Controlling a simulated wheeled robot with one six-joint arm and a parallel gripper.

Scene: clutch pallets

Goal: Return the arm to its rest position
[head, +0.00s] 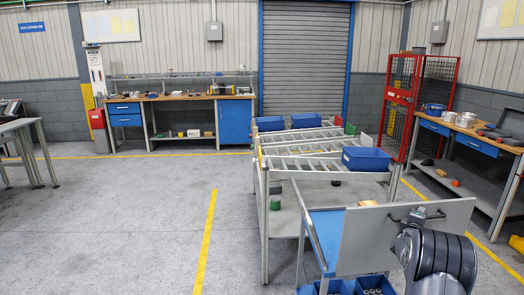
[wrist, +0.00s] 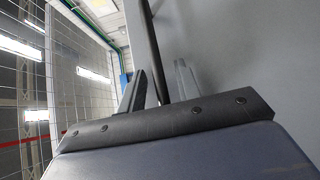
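My gripper (wrist: 158,90) shows in the wrist view with its two fingers apart, one on each side of a dark bar. The bar (wrist: 149,35) passes between them with what looks like a gap on both sides. In the head view my gripper (head: 428,213) is at the black handle (head: 396,219) of a grey upright panel (head: 366,245). My dark arm rises from the bottom right up to the panel. The fingertips are small in the head view, and contact with the handle cannot be told.
The panel stands by a blue-topped cart (head: 327,228) with blue bins (head: 374,286) below. A roller rack (head: 305,165) carries blue boxes (head: 366,159) behind it. A workbench (head: 470,138) stands at the right, near a red mesh cage (head: 401,95).

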